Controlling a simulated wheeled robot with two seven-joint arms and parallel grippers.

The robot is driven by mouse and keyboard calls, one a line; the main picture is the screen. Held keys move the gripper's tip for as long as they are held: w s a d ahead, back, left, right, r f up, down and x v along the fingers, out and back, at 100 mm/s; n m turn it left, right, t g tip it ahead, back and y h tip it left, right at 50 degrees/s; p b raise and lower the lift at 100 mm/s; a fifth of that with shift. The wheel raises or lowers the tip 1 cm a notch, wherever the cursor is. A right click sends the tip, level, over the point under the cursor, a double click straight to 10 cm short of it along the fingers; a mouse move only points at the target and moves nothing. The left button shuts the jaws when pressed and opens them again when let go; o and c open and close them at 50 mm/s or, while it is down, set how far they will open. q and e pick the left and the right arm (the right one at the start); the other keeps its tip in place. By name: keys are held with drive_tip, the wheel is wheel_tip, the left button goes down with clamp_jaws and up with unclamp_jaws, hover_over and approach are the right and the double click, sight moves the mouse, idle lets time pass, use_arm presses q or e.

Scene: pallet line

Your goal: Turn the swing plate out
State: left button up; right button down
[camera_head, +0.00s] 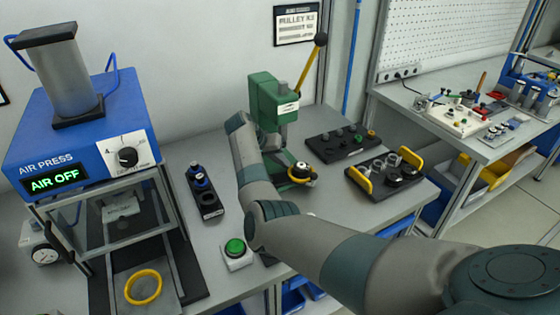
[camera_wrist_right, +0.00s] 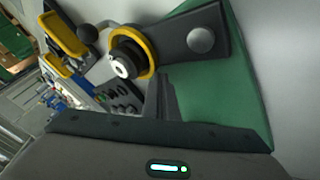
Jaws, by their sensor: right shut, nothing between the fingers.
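The green press (camera_head: 262,100) stands at the middle of the bench. What looks like the swing plate (camera_wrist_right: 178,38) is a dark grey arm with a round knob, lying over the press's green base in the wrist view. A yellow ring (camera_wrist_right: 152,58) around a dark round part with a pale centre sits at its outer end; this ring also shows at the press's foot in the head view (camera_head: 308,180). My right gripper (camera_wrist_right: 166,80) is shut and empty, its fingers close beside the plate and ring; contact cannot be told. My forearm hides much of it in the head view. My left gripper is out of view.
A black tray of parts (camera_head: 345,141) and a yellow-handled tray (camera_head: 372,186) lie right of the press. A green button box (camera_head: 236,254) and a black block with fittings (camera_head: 205,200) lie left. The blue air press (camera_head: 75,130) reads AIR OFF.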

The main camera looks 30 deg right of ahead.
sight(295, 173)
drive_tip(key=shift+s+d+m, duration=0.1)
drive_tip(key=shift+s+m, duration=0.05)
drive_tip(key=shift+m, duration=0.15)
drive_tip(key=shift+s+p, duration=0.3)
drive_tip(key=shift+s, duration=0.05)
drive_tip(key=shift+s+p, duration=1.65)
drive_tip(key=shift+s, duration=0.05)
drive_tip(key=shift+s+a, duration=0.2)
drive_tip(key=shift+s, duration=0.15)
drive_tip(key=shift+s+a, duration=0.1)
